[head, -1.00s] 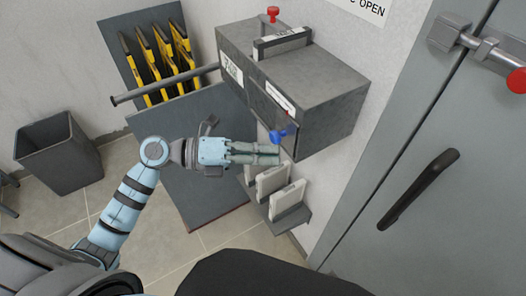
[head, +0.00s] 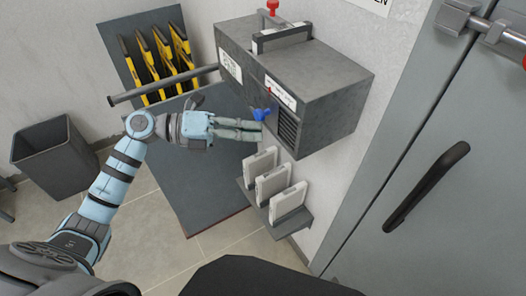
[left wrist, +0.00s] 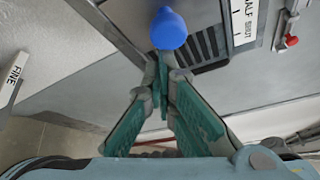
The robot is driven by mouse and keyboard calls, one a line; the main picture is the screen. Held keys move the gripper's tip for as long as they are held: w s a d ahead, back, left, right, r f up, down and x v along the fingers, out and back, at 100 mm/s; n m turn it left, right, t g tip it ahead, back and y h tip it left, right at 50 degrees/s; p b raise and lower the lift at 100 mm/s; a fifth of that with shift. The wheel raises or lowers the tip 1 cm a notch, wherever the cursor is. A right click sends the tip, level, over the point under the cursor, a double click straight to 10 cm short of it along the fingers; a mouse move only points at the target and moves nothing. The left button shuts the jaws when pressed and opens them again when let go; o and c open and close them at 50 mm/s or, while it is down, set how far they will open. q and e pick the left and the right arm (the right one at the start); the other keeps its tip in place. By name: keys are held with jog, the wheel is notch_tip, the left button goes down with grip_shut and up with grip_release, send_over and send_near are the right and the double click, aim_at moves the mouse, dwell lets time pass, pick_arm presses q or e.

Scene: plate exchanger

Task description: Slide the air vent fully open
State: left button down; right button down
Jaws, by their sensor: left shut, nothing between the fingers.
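The air vent is on the front face of the grey box (head: 325,95). Its blue knob (head: 262,114) stands at the left of the dark slats (head: 288,131), which show uncovered. The knob also shows in the left wrist view (left wrist: 168,28), with slats (left wrist: 208,44) beside and below it. My left gripper (head: 261,131) is shut and empty, with its tips just below the knob. In the left wrist view the fingertips (left wrist: 161,68) come close to the knob; I cannot tell whether they touch it. My right gripper is not in view.
White blocks stand on a small shelf (head: 300,228) below the box. A grey bar (head: 160,86) sticks out left of the box, near yellow-edged plates (head: 150,58). A grey door with a black handle (head: 427,187) is at the right. A bin (head: 58,155) stands at left.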

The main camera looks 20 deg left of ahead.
pick_arm(q)
jog(key=s+a, duration=0.6)
jog(key=shift+s+a+f+b, duration=0.15)
jog(key=shift+s+a+b, duration=0.15)
jog(key=shift+s+a, duration=0.1)
jog(key=shift+w, duration=0.1)
dwell(0.3)
